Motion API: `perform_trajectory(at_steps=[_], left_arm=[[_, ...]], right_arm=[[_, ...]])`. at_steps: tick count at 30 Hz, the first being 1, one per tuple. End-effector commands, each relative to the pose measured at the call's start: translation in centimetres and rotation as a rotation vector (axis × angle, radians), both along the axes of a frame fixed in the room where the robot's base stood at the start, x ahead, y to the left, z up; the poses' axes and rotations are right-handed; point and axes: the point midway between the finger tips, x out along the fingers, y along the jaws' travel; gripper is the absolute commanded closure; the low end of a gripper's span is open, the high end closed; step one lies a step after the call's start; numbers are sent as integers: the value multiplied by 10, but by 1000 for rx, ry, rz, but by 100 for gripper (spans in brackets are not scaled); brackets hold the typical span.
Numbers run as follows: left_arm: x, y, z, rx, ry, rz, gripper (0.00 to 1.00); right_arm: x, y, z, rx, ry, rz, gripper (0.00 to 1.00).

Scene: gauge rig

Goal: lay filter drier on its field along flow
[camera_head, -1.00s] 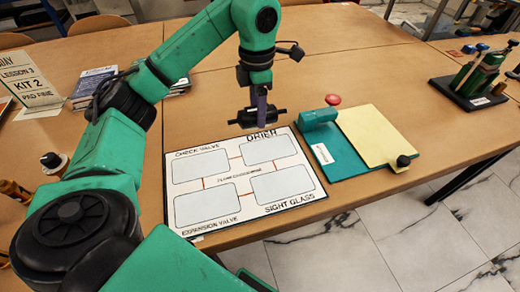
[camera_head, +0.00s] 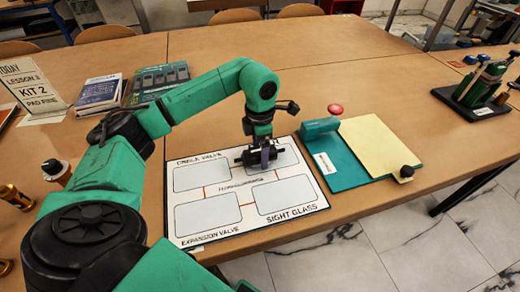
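The filter drier (camera_head: 250,157), a dark cylinder with thin stubs at both ends, lies sideways in my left gripper (camera_head: 265,160). The gripper points down and is shut on its middle. The drier is over the upper right field of the white board (camera_head: 232,229), roughly parallel to the field's long side. I cannot tell whether it touches the board. The arm and drier hide the drier field's label and part of that field. The check valve, expansion valve and sight glass fields are empty. My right gripper is not in view.
Right of the board lies a teal base (camera_head: 346,174) with a yellow pad (camera_head: 378,146), a teal cylinder and a black knob. A red button (camera_head: 335,109) stands behind it. Green bottles (camera_head: 484,82) stand far right.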

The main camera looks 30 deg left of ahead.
Motion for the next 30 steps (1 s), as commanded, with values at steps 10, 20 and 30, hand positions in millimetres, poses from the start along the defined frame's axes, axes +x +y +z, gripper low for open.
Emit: perform_trajectory(at_steps=[10,20,30], left_arm=[[1,0,8,-1,-3,0,11],[1,0,85,-2,-6,0,11],[0,0,124,-1,1,0,11]], right_arm=[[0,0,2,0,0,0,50],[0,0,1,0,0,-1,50],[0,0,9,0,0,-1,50]])
